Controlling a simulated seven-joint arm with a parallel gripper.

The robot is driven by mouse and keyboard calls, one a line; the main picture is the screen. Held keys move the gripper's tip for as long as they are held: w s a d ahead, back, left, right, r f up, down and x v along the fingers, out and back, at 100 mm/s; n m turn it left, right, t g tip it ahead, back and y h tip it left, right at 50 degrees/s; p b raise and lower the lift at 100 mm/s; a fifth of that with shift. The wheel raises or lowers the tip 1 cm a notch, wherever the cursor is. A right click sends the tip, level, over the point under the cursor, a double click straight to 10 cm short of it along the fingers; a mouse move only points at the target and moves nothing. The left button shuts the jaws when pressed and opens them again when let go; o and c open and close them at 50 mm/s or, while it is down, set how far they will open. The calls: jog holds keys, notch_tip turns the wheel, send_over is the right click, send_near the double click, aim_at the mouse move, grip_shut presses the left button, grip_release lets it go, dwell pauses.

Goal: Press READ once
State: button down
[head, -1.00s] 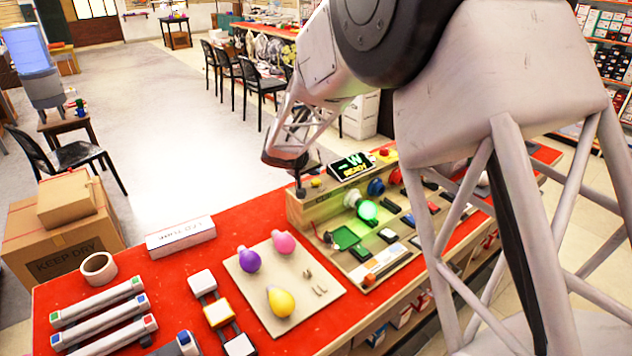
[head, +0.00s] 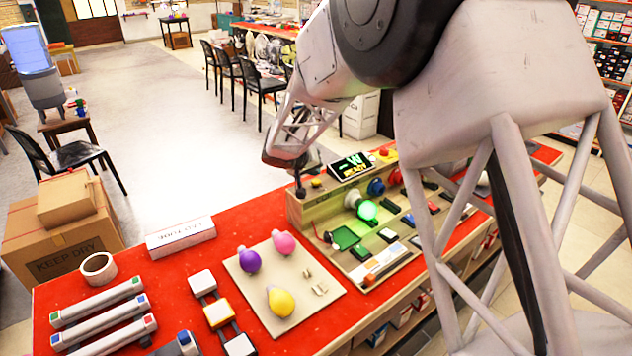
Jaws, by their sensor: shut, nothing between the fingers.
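The tester bench box (head: 300,208) stands on the red counter, with a tilted black display (head: 351,166) on top reading "-W" and "READY". Its sloped panel holds several coloured buttons, sockets and pads, but I cannot read any label, so I cannot tell which control is READ. A green light (head: 368,210) glows on the panel. My gripper (head: 300,190) is shut and empty, pointing down at the box's back left corner, left of the display. I cannot tell whether its tips touch the box.
A tan board (head: 312,309) with purple, pink and yellow bulbs lies left of the box. A white carton (head: 181,236), a tape roll (head: 99,268), several tubes and block-shaped lamps are on the red counter (head: 222,255). Bare counter shows behind the board.

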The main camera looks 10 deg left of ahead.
aim_at(315, 180)
jog(key=shift+f, duration=0.85)
dwell(1.1)
jog(key=shift+r, duration=0.85)
jog(key=shift+r, duration=0.15)
jog(key=shift+r, duration=2.35)
jog(key=shift+d, duration=0.1)
